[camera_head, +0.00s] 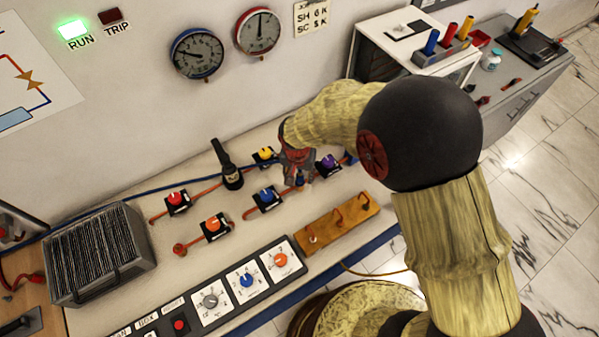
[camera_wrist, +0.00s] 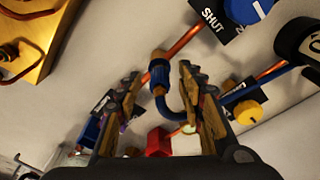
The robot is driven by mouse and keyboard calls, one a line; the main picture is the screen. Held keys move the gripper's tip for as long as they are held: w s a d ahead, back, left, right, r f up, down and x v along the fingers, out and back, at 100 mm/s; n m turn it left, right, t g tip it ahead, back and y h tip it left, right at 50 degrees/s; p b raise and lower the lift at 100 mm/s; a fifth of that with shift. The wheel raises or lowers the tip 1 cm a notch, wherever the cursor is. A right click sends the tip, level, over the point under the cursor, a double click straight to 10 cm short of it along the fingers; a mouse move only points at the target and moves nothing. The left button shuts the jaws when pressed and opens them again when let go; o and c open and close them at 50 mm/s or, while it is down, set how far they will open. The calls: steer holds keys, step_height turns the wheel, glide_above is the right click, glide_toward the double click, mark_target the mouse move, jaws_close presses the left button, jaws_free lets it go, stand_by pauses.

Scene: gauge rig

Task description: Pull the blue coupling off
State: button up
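The blue coupling (camera_wrist: 159,74) shows in the wrist view, a ribbed blue collar with a brown band, at the end of a copper pipe (camera_wrist: 182,42). A blue hose (camera_wrist: 170,106) curves away from its lower side. My gripper (camera_wrist: 160,80) is open, one finger to the left and one to the right of the coupling. I see gaps on both sides and no clear contact. In the head view my gripper (camera_head: 298,172) points down at the bench, and a small blue part of the coupling (camera_head: 300,179) shows just below it.
Valves with red, orange, blue, yellow (camera_head: 265,153) and purple (camera_head: 328,162) knobs crowd the bench around my gripper. A black upright handle (camera_head: 228,165) stands to the left. An orange-brown block (camera_head: 337,222) lies in front. A dial panel (camera_head: 245,281) runs along the front edge.

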steer(key=shift+f, duration=0.1)
steer(key=shift+c, duration=1)
steer(key=c, duration=0.7)
jaws_close()
steer(key=shift+c, duration=0.5)
jaws_free()
jaws_close()
